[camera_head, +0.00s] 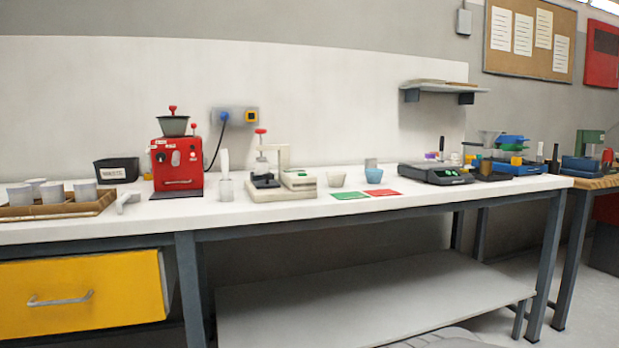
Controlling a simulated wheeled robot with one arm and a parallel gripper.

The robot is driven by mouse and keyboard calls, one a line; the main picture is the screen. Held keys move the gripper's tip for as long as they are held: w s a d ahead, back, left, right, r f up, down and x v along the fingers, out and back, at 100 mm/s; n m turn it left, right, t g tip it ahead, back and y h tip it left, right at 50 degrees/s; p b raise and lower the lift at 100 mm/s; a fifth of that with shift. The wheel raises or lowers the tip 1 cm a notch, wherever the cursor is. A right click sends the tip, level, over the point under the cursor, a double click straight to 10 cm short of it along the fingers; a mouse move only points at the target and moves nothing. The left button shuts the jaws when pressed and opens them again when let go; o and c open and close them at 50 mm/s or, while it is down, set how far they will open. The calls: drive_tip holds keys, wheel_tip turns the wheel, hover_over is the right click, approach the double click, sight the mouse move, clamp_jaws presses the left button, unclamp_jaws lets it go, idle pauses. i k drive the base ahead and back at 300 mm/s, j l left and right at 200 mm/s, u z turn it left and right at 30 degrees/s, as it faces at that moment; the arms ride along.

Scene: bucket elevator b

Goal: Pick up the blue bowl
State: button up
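A small light-blue bowl (374,175) stands upright on the white bench top (225,212), right of the middle of the view. A white-grey bowl (336,179) stands just to its left, apart from it. A grey object (371,163) shows behind the blue bowl, partly hidden by it. A green card (350,194) and a red card (384,192) lie flat in front of the bowls. My gripper is not in this view.
A black scale (434,174) stands right of the bowl, and a press-like device (277,180) to its left. Further left are a red machine (178,165), a black bin (117,170) and a wooden tray (65,211) with cups. A wall shelf (438,87) hangs above.

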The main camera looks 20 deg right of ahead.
sight(373, 176)
drive_tip(key=i+l, duration=0.15)
drive_tip(key=l, duration=0.15)
drive_tip(key=i+l, duration=0.15)
drive_tip(key=l, duration=0.2)
drive_tip(key=i+l, duration=0.15)
drive_tip(key=l, duration=0.15)
drive_tip(key=i+l, duration=0.1)
drive_tip(key=l, duration=0.25)
